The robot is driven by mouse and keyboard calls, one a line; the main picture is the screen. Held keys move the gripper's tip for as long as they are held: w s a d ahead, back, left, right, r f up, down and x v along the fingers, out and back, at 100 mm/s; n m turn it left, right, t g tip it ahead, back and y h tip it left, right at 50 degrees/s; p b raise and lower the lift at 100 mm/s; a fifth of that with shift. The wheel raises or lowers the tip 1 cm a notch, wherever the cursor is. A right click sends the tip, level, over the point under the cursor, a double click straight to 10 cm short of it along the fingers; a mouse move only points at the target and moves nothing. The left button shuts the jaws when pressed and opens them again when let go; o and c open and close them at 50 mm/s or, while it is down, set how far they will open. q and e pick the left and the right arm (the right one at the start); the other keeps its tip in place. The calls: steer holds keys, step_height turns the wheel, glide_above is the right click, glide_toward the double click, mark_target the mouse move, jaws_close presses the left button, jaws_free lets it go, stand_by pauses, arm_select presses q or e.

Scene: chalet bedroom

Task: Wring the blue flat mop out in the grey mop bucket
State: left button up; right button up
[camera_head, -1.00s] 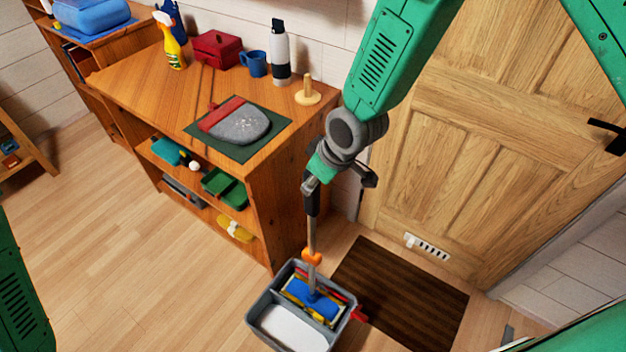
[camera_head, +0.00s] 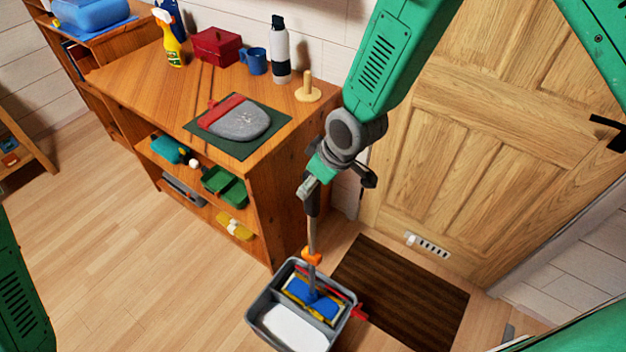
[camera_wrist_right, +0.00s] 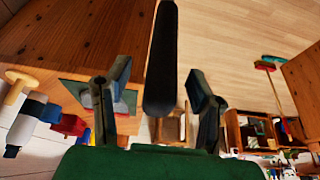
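The grey mop bucket (camera_head: 277,300) stands on the floor beside the wooden cabinet. The blue flat mop (camera_head: 325,307) has its head down in the bucket's far compartment, within a yellow-edged frame. Its handle rises nearly upright, with an orange collar and a dark grip. My right gripper (camera_head: 338,184) is at the top of the handle. In the right wrist view the dark handle end (camera_wrist_right: 161,60) lies between the fingers of my right gripper (camera_wrist_right: 155,88), with gaps on both sides. My left gripper is out of view; only part of a green arm shows at the left edge.
A dark brown doormat (camera_head: 400,295) lies right of the bucket, before a wooden door (camera_head: 470,140). The cabinet (camera_head: 130,80) carries a spray bottle (camera_head: 171,45), red box, blue mug and flask. Floor left of the bucket is clear.

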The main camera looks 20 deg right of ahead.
steer(key=v, duration=1.2)
steer(key=s+d+f+m+g+b, duration=0.1)
steer(key=s+d+f+b, duration=0.1)
steer(key=s+f, duration=0.35)
steer(key=s+d+f+m+h+b, duration=0.1)
steer(key=s+f+m+b, duration=0.1)
steer(key=f, duration=0.7)
steer(key=s+d+f+m+g+b, duration=0.1)
steer(key=s+d+f+b, duration=0.1)
steer(key=s+f, duration=0.35)
steer(key=s+d+f+m+h+b, duration=0.1)
steer(key=s+d+f+b, duration=0.1)
steer(key=s+f, duration=0.3)
steer(key=s+d+f+m+g+b, duration=0.1)
steer(key=s+d+f+b, duration=0.1)
steer(key=s+d+f, duration=0.2)
step_height(320, 180, down, 3)
steer(key=s, duration=0.2)
steer(key=shift+s+f+m+h+b, duration=0.25)
steer(key=shift+s+m+h+b, duration=0.05)
steer(key=shift+m+h+b, duration=0.1)
